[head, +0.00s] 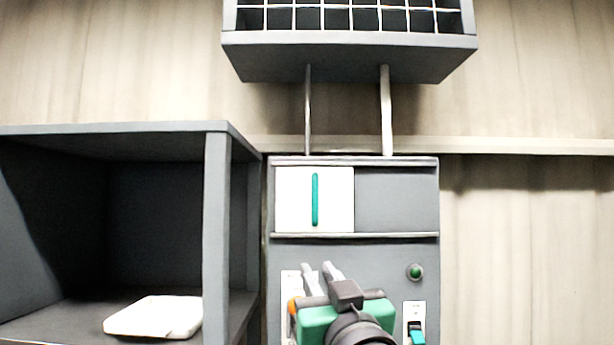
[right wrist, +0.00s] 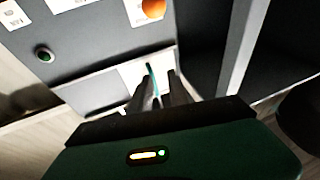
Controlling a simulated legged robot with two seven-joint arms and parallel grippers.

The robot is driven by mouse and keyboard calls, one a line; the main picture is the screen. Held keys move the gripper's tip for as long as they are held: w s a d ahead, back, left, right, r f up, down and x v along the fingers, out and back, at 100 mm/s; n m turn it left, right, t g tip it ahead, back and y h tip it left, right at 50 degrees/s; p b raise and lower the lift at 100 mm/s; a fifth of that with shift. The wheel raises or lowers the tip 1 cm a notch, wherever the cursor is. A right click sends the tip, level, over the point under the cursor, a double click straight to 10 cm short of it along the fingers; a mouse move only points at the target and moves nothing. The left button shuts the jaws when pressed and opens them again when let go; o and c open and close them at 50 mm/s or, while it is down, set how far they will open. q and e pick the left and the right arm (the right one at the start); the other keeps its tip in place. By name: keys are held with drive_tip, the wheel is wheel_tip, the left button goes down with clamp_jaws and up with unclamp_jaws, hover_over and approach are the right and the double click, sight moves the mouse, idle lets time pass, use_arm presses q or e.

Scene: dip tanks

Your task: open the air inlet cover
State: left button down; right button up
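The air inlet cover (head: 290,200) is a white panel with an upright green handle strip (head: 315,200). It sits between two horizontal rails on the grey cabinet, at the left half of the track. The right half shows plain grey. My right gripper (head: 320,267) is in front of the cabinet, its fingertips just below the cover in the head view. In the right wrist view the cover (right wrist: 133,78) and its green strip (right wrist: 151,78) show beyond the fingertips. The fingers are apart with nothing visible between them. My left gripper is out of view.
Below the cover are a green button (head: 415,272), an orange knob (head: 292,307) partly hidden by my gripper, and a blue-green switch (head: 417,334). An open grey shelf box (head: 217,230) stands at left, holding a white slab (head: 155,316). A gridded grey box (head: 350,58) hangs above.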

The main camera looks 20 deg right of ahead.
drive_tip(key=m+t+h, duration=0.1)
approach(316, 199)
drive_tip(key=p+x, duration=0.2)
drive_tip(key=x, duration=0.1)
drive_tip(key=p+x, duration=0.2)
drive_tip(key=x, duration=0.2)
drive_tip(key=p+x, duration=0.1)
drive_tip(key=x, duration=0.2)
drive_tip(key=shift+w+a+r+p, duration=0.15)
drive_tip(key=shift+a+r+p, duration=0.15)
drive_tip(key=shift+p, duration=0.1)
drive_tip(key=shift+w+d, duration=0.1)
drive_tip(key=shift+w, duration=0.15)
drive_tip(key=shift+d, duration=0.15)
drive_tip(key=shift+d, duration=0.1)
drive_tip(key=shift+d, duration=0.1)
drive_tip(key=c, duration=0.4)
clamp_jaws()
drive_tip(key=shift+f, duration=0.1)
